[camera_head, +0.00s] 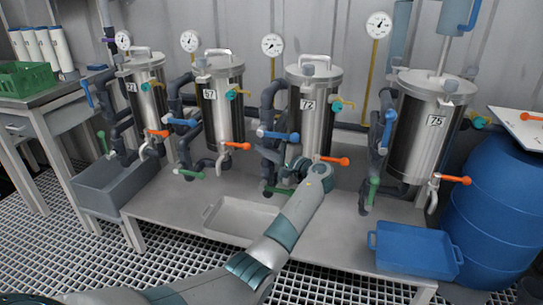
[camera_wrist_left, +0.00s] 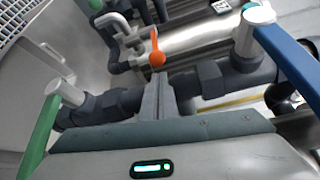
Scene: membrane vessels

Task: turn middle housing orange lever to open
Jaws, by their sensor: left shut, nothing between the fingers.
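Several steel housings stand in a row in the head view. The two in the middle are the one labelled 67 (camera_head: 222,105) and the one labelled 72 (camera_head: 315,110). An orange lever (camera_head: 238,146) sticks out to the right below 67, and another orange lever (camera_head: 336,161) does so below 72. My left gripper (camera_head: 293,165) is at the pipes left of 72, its tips partly hidden. In the left wrist view its fingers (camera_wrist_left: 157,92) are shut and empty. An orange lever (camera_wrist_left: 155,50) shows beyond the fingertips, apart from them; which housing it belongs to is hard to tell.
A green lever (camera_wrist_left: 40,135) and a blue lever (camera_wrist_left: 288,65) on dark pipes flank my fingers closely. A shallow tray (camera_head: 240,218) lies on the bench. At right are a blue tray (camera_head: 412,250) and a blue barrel (camera_head: 505,195).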

